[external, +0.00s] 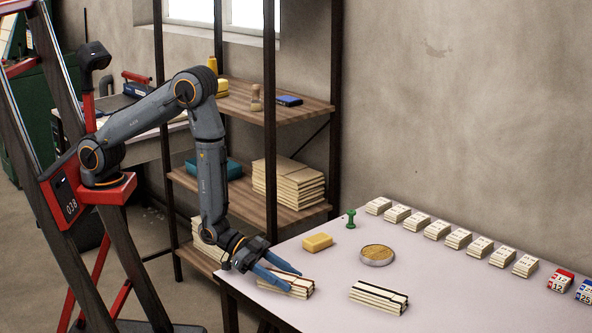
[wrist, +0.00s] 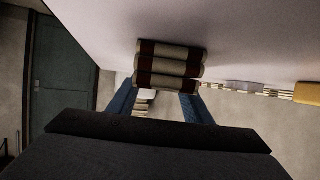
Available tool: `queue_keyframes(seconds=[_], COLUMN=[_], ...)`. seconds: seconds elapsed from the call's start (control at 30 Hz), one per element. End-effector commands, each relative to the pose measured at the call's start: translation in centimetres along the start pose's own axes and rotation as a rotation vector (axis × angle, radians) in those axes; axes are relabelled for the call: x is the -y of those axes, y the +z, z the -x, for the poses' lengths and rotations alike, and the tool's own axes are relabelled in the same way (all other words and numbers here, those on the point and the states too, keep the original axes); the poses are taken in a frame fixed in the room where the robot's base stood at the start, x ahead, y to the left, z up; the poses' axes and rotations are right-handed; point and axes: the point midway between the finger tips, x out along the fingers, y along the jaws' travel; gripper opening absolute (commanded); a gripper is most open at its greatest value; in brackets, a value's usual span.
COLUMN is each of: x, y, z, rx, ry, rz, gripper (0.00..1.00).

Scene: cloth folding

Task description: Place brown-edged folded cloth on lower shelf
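A cream folded cloth with brown bands (external: 301,291) lies at the left front edge of the table. In the wrist view the brown-banded cloth (wrist: 170,67) shows as several stacked folds. My gripper (external: 294,281) is low over the table, its blue fingers spread at the near end of this cloth. In the wrist view my gripper's fingertips (wrist: 160,92) are apart, one toward each side of the cloth; firm contact cannot be told. The shelf unit behind has a middle board (external: 228,200) and a lower board (external: 197,259), partly hidden by my arm.
A second folded cloth with a dark band (external: 379,297) lies to the right on the table (external: 330,270). A cloth stack (external: 289,183) occupies the middle board.

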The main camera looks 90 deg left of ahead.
Motion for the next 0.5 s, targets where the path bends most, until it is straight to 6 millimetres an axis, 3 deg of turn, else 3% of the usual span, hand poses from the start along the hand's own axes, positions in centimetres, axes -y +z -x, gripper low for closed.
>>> queue_keyframes(seconds=[0.03, 0.17, 0.5], x=[0.0, 0.0, 0.01], y=[0.0, -0.05, -0.59], z=[0.01, 0.01, 0.19], rx=[0.0, -0.001, -0.002], ry=[0.0, 0.0, 0.0], rz=[0.0, 0.0, 0.0], gripper=[0.32, 0.14, 0.13])
